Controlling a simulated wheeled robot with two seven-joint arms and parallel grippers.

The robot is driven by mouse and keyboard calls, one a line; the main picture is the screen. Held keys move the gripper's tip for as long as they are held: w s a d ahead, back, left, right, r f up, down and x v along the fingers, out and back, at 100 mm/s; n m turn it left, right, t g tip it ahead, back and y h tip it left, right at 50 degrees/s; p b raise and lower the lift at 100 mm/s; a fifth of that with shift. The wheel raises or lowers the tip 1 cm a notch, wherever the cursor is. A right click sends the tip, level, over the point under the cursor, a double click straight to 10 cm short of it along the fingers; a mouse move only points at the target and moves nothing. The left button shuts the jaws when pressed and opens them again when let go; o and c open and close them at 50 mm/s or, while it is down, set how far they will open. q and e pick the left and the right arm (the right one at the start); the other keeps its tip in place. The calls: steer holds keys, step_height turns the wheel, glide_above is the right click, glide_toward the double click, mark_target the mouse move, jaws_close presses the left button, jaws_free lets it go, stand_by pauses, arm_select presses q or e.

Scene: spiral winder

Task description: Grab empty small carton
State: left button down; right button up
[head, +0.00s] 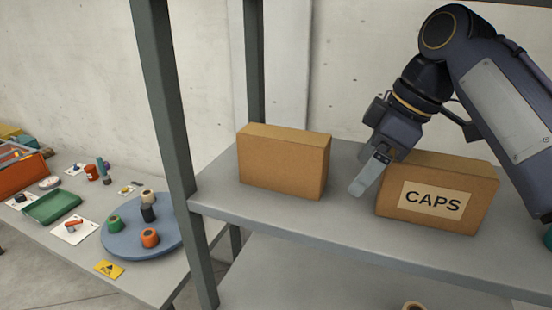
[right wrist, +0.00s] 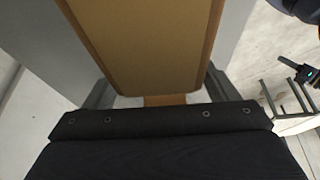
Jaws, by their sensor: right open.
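Two closed-looking brown cartons stand on the grey shelf (head: 230,205) in the head view. The plain carton (head: 285,165) is at the left. The carton labelled CAPS (head: 435,200) is at the right. No contents show, so I cannot tell which is empty. My right gripper (head: 372,174) is open at the left end of the CAPS carton, pointing down into the gap between the cartons. One finger shows clearly; the other is hidden. In the right wrist view a brown carton (right wrist: 150,45) lies ahead, between the dark fingers. Contact is unclear. My left gripper is out of view.
A dark shelf post (head: 165,110) stands left of the cartons. A lower table at the left holds a blue round tray (head: 165,238) with several spools, a green tray (head: 52,206) and cards. A concrete wall is behind. Bare shelf lies in front of the cartons.

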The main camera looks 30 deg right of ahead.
mark_target(328, 141)
steer(key=w+a+p, duration=0.1)
steer(key=w+a, duration=0.1)
steer(key=w+a+p, duration=0.1)
steer(key=w+a, duration=0.2)
steer(key=shift+w+r, duration=0.1)
steer(key=shift+w, duration=0.25)
steer(key=w+a, duration=0.1)
steer(key=w+a+p, duration=0.1)
steer(key=w+a, duration=0.1)
steer(key=shift+w+f+p, duration=0.25)
steer(key=shift+f+p, duration=0.05)
steer(key=shift+p, duration=0.05)
steer(key=shift+f, duration=0.3)
steer(key=shift+c, duration=0.4)
steer(key=c, duration=1.2)
